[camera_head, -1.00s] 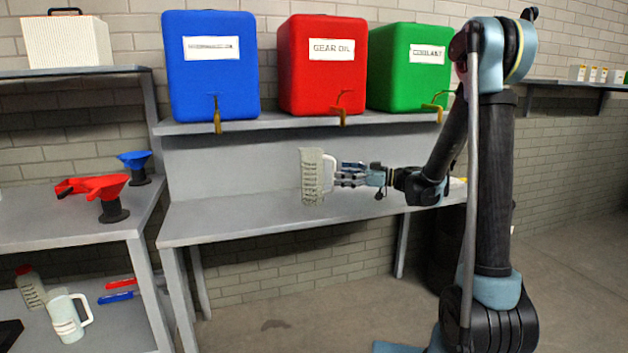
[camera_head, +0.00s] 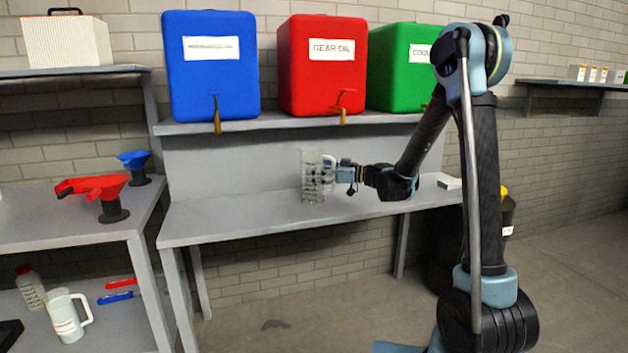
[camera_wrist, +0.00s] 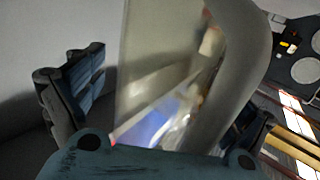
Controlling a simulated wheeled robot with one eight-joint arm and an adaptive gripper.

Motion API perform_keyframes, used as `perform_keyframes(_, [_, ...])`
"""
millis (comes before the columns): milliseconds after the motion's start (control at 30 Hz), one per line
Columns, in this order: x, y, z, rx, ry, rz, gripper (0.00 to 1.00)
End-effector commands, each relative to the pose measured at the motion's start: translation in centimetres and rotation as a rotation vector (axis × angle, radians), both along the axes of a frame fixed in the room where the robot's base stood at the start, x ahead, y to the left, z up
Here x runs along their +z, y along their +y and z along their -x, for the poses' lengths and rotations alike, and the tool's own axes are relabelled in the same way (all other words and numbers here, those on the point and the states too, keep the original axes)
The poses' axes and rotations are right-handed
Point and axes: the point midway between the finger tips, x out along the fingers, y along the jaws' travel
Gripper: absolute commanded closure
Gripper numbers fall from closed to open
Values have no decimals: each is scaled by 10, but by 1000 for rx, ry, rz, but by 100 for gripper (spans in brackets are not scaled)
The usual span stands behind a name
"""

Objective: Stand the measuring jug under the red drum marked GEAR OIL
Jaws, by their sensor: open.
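The red drum marked GEAR OIL (camera_head: 322,66) stands on the upper shelf between the blue and green drums, its brass tap (camera_head: 342,112) hanging over the shelf edge. A clear measuring jug with graduation marks (camera_head: 308,190) is upright at the bench, below the red drum and slightly left of its tap in the picture. I cannot tell whether its base touches the bench. My gripper (camera_head: 322,174) is open at the jug's right side, fingers overlapping it. In the wrist view, the jug and its handle (camera_wrist: 245,60) lie between the spread fingers; contact is unclear.
The blue drum (camera_head: 211,66) and the green drum (camera_head: 398,68) flank the red one. A left bench holds a red funnel (camera_head: 95,188) and a blue funnel (camera_head: 134,160). Another pale jug (camera_head: 66,318) stands on its lower shelf. The bench (camera_head: 230,222) is clear left of the clear jug.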

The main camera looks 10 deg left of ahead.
Motion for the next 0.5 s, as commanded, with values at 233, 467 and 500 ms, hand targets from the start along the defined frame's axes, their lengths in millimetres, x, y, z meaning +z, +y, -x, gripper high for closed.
perform_keyframes(233, [0, 2, 0, 0, 0, 0, 11])
perform_keyframes(467, [0, 2, 0, 0, 0, 0, 57])
perform_keyframes(500, [0, 2, 0, 0, 0, 0, 57])
